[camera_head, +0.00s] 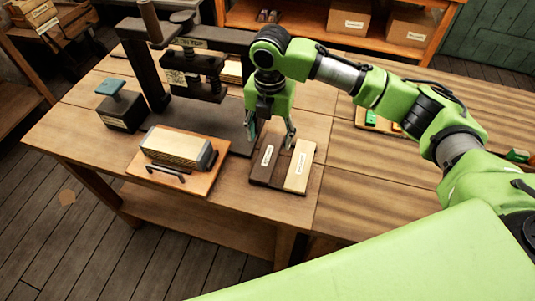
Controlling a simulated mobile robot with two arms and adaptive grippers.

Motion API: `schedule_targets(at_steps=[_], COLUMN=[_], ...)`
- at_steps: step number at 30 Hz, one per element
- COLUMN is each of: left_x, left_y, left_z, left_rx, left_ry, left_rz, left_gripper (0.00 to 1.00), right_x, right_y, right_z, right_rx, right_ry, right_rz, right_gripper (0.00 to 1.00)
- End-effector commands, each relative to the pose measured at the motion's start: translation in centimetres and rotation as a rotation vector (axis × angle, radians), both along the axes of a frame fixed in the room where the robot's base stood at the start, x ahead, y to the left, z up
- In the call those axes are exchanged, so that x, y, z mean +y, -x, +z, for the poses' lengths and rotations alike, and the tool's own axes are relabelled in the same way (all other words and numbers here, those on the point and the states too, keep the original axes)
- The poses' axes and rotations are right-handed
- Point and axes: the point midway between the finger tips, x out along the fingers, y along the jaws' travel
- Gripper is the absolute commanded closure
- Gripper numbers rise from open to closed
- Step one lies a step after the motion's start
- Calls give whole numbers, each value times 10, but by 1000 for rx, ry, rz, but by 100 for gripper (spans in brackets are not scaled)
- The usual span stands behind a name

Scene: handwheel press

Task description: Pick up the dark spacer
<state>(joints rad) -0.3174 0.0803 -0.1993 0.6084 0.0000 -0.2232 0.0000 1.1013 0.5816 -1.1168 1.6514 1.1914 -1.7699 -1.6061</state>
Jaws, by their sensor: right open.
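The dark spacer (266,163) is a dark brown block with a white label. My right gripper (270,140) points down at the far end of the dark spacer, fingers spread and nothing held. One finger is to the left of the dark spacer's far end and the other is near the light spacer's far end. I cannot tell the exact height of the fingertips. My left gripper is not in view.
A dark handwheel press (193,62) stands behind, to the left. A stack of pages (178,146) lies on a board with a handle (165,177) left of the spacers. A teal-topped block (122,108) is farther left. The table (345,205) is clear right of the spacers.

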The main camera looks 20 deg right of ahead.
Motion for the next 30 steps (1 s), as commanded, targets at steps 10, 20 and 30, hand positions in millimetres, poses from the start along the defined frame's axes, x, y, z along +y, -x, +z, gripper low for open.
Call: schedule_targets(at_steps=[10, 20, 30], left_x=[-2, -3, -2], left_y=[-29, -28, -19], left_z=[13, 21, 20], left_rx=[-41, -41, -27], left_ry=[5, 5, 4], left_rz=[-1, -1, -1], left_gripper=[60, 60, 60], right_x=[3, 4, 4], right_y=[3, 3, 2], right_z=[-32, -68, -68], right_rx=[5, 0, -1], right_ry=[2, 0, 1], right_rz=[0, 0, 0], right_gripper=[42, 42, 81])
